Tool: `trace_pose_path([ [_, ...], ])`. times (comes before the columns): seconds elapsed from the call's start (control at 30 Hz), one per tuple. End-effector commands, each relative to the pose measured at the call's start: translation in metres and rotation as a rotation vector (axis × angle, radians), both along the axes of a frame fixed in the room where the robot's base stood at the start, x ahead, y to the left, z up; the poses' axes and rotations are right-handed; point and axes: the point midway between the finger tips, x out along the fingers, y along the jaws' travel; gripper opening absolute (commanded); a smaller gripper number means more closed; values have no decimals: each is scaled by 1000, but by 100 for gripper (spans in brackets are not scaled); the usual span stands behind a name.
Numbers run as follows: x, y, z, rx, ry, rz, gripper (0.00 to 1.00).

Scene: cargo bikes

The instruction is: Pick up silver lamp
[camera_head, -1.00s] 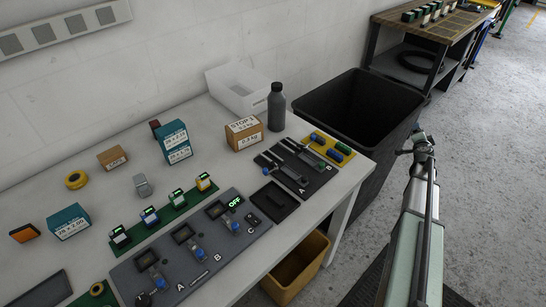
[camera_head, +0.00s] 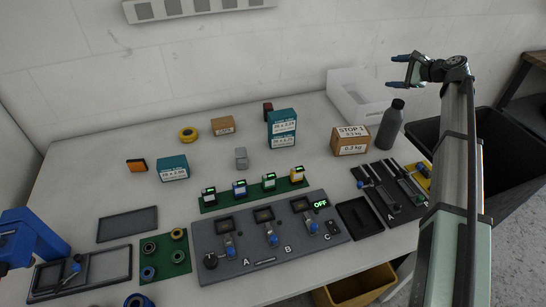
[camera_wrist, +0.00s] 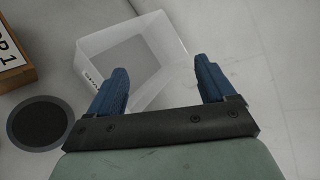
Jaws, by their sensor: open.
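A small silver-grey block-shaped thing (camera_head: 241,158), which looks like the silver lamp, stands on the white table in the middle of the head view. It is left of the teal stacked boxes (camera_head: 282,128) and behind the green strip of small devices. My gripper (camera_head: 398,71) is raised at the upper right, well apart from the lamp, with blue fingers spread and nothing between them. In the wrist view my gripper (camera_wrist: 160,65) is open and empty above a white bin (camera_wrist: 132,60). The lamp is not in the wrist view.
A dark bottle (camera_head: 390,125) and a cardboard box (camera_head: 350,140) stand right of the lamp. A grey switch panel (camera_head: 265,257) is in front. Bare table surrounds the lamp's left side.

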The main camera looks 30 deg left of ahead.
Motion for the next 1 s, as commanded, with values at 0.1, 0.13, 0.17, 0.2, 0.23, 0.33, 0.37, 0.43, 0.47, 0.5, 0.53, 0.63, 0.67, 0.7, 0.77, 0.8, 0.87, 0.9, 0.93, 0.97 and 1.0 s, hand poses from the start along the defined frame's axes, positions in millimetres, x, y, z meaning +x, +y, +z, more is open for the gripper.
trace_pose_path([
  [0.1, -34, 72, 34, 5, 151, 108, 83],
  [0.13, -44, 88, 39, -1, 188, 130, 83],
  [0.17, -55, 102, 43, -9, 223, 150, 83],
  [0.2, -70, 120, 44, -26, 267, 173, 83],
  [0.23, -81, 134, 43, -41, 295, 188, 83],
  [0.33, -119, 173, 31, -104, 373, 225, 83],
  [0.37, -130, 183, 25, -125, 391, 235, 83],
  [0.43, -157, 207, 12, -177, 430, 254, 83],
  [0.47, -168, 217, 6, -200, 445, 260, 83],
  [0.5, -183, 229, -1, -230, 465, 268, 83],
  [0.53, -195, 238, -6, -254, 479, 276, 83],
  [0.63, -233, 265, -22, -334, 523, 293, 83],
  [0.67, -245, 272, -27, -359, 535, 295, 83],
  [0.7, -261, 281, -33, -392, 551, 299, 83],
  [0.77, -284, 294, -42, -442, 573, 304, 83],
  [0.8, -299, 301, -48, -475, 585, 305, 83],
  [0.87, -321, 311, -56, -523, 602, 306, 83],
  [0.9, -334, 316, -60, -551, 611, 305, 83],
  [0.93, -343, 320, -63, -571, 618, 304, 83],
  [0.97, -351, 323, -66, -591, 623, 304, 83],
  [1.0, -361, 326, -69, -612, 629, 302, 83],
])
